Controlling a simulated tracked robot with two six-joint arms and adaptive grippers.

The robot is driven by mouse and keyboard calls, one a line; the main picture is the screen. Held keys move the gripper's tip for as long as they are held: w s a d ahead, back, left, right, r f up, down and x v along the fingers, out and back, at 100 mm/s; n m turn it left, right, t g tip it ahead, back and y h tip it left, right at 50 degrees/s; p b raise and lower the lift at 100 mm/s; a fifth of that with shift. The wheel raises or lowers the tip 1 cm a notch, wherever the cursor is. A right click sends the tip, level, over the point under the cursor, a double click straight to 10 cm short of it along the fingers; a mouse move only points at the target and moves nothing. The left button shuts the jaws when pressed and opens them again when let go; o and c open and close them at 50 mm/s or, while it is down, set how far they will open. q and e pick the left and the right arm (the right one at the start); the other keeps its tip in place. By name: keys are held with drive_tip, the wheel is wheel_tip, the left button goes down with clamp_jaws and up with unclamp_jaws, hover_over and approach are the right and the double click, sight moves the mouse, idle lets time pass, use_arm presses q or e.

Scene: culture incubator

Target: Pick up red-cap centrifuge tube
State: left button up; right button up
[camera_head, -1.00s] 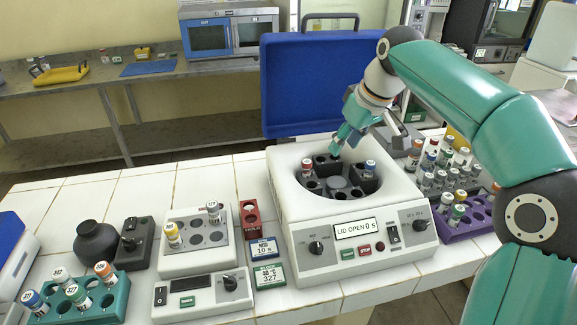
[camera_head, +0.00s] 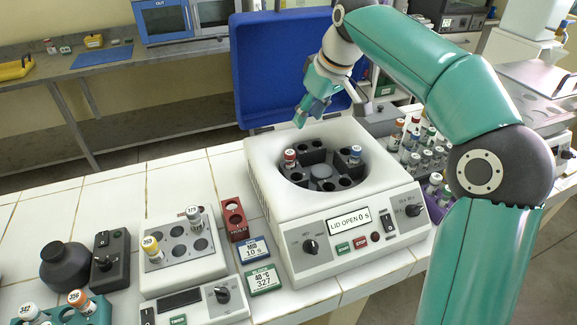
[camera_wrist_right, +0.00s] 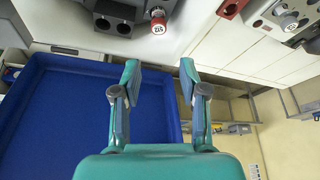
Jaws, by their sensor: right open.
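The red-cap tube (camera_head: 290,157) stands upright in the left side of the open centrifuge's (camera_head: 262,165) rotor. In the right wrist view a red-capped tube (camera_wrist_right: 158,22) shows near the top, beyond the fingertips, in a dark holder. My right gripper (camera_head: 301,117) hangs above the back rim of the centrifuge, higher than the tube and apart from it. In the wrist view my right gripper (camera_wrist_right: 160,75) has its two fingers spread with nothing between them. A blue-cap tube (camera_head: 355,154) stands on the rotor's right side. My left gripper is not in view.
The raised blue lid (camera_head: 245,75) stands behind the centrifuge, close to my right gripper. A crowded tube rack is at right, partly behind my arm. A red holder (camera_head: 236,220) and a grey block (camera_head: 163,268) with tubes stand left of the centrifuge.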

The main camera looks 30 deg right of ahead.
sight(292, 153)
drive_tip(key=x, duration=1.1)
drive_tip(key=shift+f+b, duration=0.15)
drive_tip(key=shift+b, duration=0.2)
drive_tip(key=shift+p+x, duration=0.35)
drive_tip(key=shift+x, duration=2.5)
drive_tip(key=shift+d, duration=0.15)
drive_tip(key=shift+c, duration=0.2)
clamp_jaws()
